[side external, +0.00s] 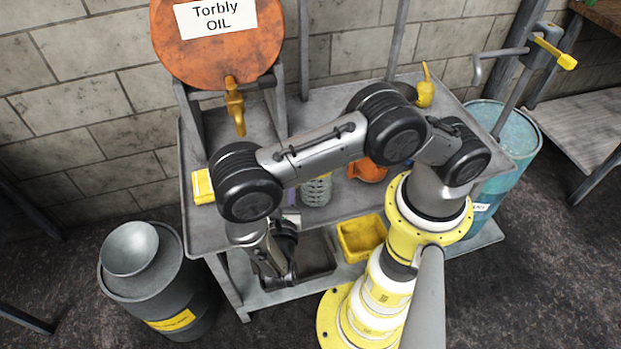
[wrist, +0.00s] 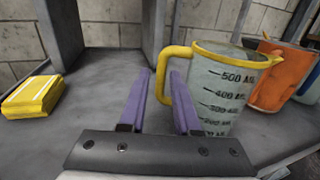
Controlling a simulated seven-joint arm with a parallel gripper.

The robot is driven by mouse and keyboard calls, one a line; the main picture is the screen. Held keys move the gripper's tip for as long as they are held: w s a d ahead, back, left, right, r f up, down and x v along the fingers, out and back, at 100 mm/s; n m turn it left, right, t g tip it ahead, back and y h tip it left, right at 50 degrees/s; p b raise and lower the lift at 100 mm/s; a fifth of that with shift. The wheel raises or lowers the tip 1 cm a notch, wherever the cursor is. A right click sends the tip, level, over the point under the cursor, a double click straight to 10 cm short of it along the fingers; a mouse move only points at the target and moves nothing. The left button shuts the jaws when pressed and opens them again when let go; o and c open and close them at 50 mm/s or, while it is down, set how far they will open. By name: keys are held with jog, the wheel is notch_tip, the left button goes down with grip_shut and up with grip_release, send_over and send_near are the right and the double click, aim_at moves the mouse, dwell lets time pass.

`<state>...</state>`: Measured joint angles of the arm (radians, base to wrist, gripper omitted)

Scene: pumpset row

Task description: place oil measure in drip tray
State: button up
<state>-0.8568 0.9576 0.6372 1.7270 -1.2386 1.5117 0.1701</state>
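The oil measure (wrist: 222,92) is a clear, graduated jug with a yellow rim and handle. It stands upright on the grey bench, right of centre in the wrist view. The yellow handle shows in the gap between the fingers, the right finger overlapping the space between handle and body. I cannot tell whether they touch. A dark shallow tray (side external: 318,262), apparently the drip tray, is on the lower shelf, partly hidden by my arm.
An orange jug (wrist: 283,76) stands right of the measure. A yellow pack (wrist: 32,97) lies at the left. The orange oil drum (side external: 222,55) with its brass tap (side external: 235,103) is behind. A yellow bin (side external: 361,238) sits right of the dark tray.

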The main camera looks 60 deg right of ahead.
jog(key=shift+x, duration=3.35)
jog(key=shift+s+r, duration=0.1)
grip_shut()
